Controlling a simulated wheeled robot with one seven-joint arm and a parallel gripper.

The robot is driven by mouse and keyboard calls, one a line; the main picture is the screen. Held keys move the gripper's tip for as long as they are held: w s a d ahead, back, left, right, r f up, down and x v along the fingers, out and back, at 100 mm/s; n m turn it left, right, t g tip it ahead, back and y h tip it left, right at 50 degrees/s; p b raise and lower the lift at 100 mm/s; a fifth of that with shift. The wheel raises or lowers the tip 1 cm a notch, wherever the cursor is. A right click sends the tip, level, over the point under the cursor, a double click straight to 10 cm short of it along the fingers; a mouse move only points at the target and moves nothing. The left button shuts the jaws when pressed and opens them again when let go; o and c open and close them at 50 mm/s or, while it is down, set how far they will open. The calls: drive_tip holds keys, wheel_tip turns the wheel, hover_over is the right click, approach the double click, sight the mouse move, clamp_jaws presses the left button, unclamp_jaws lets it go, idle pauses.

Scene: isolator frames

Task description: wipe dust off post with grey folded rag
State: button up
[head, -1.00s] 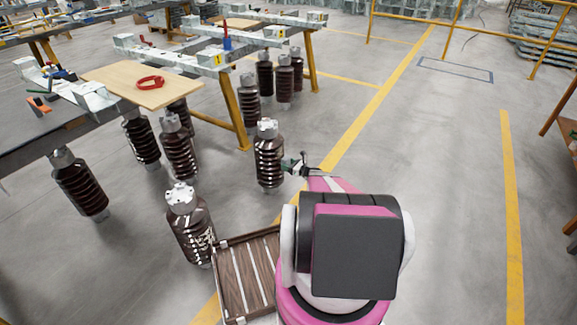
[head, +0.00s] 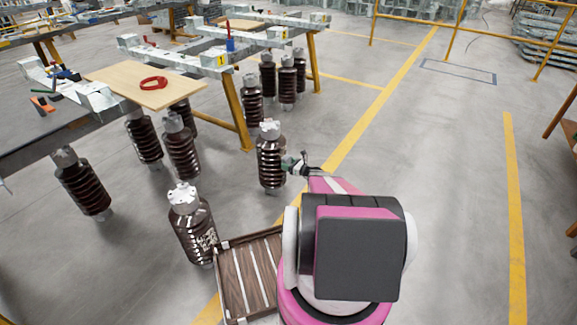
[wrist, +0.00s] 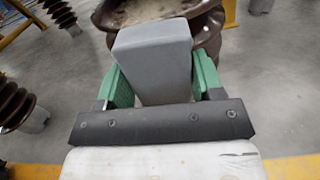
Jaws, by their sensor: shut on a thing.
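My gripper (head: 296,164) is at the right side of a dark brown ribbed post (head: 271,165) with a pale metal cap, which stands upright on the floor. In the wrist view, the green fingers of my gripper (wrist: 157,76) are shut on the grey folded rag (wrist: 152,52), a smooth block shape. The brown post (wrist: 207,22) is right beyond the rag, with a pale dusty patch (wrist: 140,10) on its surface. The rag covers part of the post, so I cannot tell whether they touch.
Another ribbed post (head: 192,228) stands nearer, next to a slatted wooden tray (head: 245,278). Several more posts stand under and beside a workbench with a wooden board (head: 125,85) and a red ring (head: 153,83).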

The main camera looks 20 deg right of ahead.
sight(289, 159)
drive_tip(key=shift+r, duration=4.95)
drive_tip(key=shift+w+f, duration=0.15)
drive_tip(key=shift+f, duration=2.15)
drive_tip(key=shift+s+f, duration=0.2)
drive_tip(key=shift+f, duration=2.75)
drive_tip(key=shift+w+r, duration=0.1)
drive_tip(key=shift+r, duration=3.35)
drive_tip(key=shift+a+r, duration=0.1)
drive_tip(key=shift+r, duration=1.75)
drive_tip(key=shift+f, duration=5.3)
drive_tip(key=shift+r, duration=0.1)
